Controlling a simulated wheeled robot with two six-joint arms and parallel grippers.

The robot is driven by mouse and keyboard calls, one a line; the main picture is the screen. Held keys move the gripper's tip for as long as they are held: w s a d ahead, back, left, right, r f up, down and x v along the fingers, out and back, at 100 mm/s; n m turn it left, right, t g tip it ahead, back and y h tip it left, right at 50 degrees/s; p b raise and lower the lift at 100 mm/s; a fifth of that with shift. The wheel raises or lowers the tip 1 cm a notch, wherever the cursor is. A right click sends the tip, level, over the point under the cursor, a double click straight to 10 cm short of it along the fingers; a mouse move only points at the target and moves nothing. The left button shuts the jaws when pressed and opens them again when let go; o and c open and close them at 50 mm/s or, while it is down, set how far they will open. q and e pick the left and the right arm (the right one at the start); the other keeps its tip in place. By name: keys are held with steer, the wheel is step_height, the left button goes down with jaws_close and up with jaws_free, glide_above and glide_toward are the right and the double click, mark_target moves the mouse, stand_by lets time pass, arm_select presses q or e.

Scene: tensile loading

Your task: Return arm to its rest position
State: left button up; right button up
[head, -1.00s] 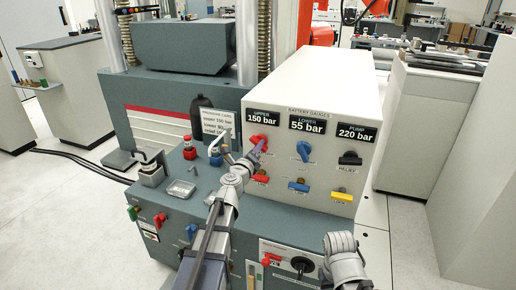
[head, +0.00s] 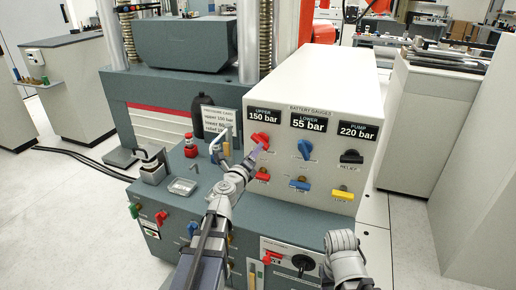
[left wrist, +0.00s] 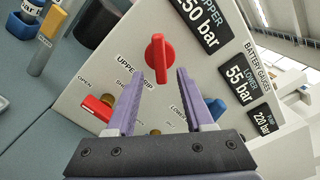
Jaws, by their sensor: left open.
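My left arm reaches up from the bottom of the head view to the white gauge panel (head: 330,95). Its purple-fingered gripper (head: 258,152) is just below and in front of the red upper knob (head: 260,139). In the left wrist view my left gripper (left wrist: 160,75) is open, with nothing between its fingers. The red upper knob (left wrist: 157,58) shows just beyond and between the fingertips; I cannot tell the exact gap. Part of my right arm (head: 344,258) shows at the lower right; its gripper is out of view.
The panel also carries a blue knob (head: 304,148), a black relief knob (head: 351,157) and red, blue and yellow levers below. A grey console (head: 180,215) with small fittings lies under the left arm. Clear floor (head: 60,225) is at the left.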

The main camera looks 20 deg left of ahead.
arm_select(q)
steer(key=s, duration=0.3)
steer(key=shift+d, duration=0.1)
steer(key=s+d+r+m+g+h+p, duration=0.1)
steer(key=d+m+g+h+p, duration=0.2)
steer(key=d+m, duration=0.5)
steer(key=s+d+r+m+g+h+p, duration=0.1)
steer(key=s+d+r+m+h+p, duration=0.15)
steer(key=d+m+p, duration=0.4)
steer(key=s+d+f+m+g+h+p, duration=0.25)
steer(key=s+d+m+g+p, duration=0.35)
steer(key=d+m, duration=0.65)
steer(key=s+a+r+m+g+y+p, duration=0.1)
steer(key=s+a+m+g+y+p, duration=0.2)
steer(key=s+m, duration=0.5)
steer(key=s+a+r+m+g+y+p, duration=0.1)
steer(key=s+a+m+g+y+p, duration=0.2)
steer(key=m, duration=1.2)
steer(key=s+g+y+p, duration=0.2)
steer(key=s+y+p, duration=0.1)
steer(key=s+y, duration=0.1)
steer(key=shift+s+a, duration=0.25)
steer(key=shift+s, duration=0.6)
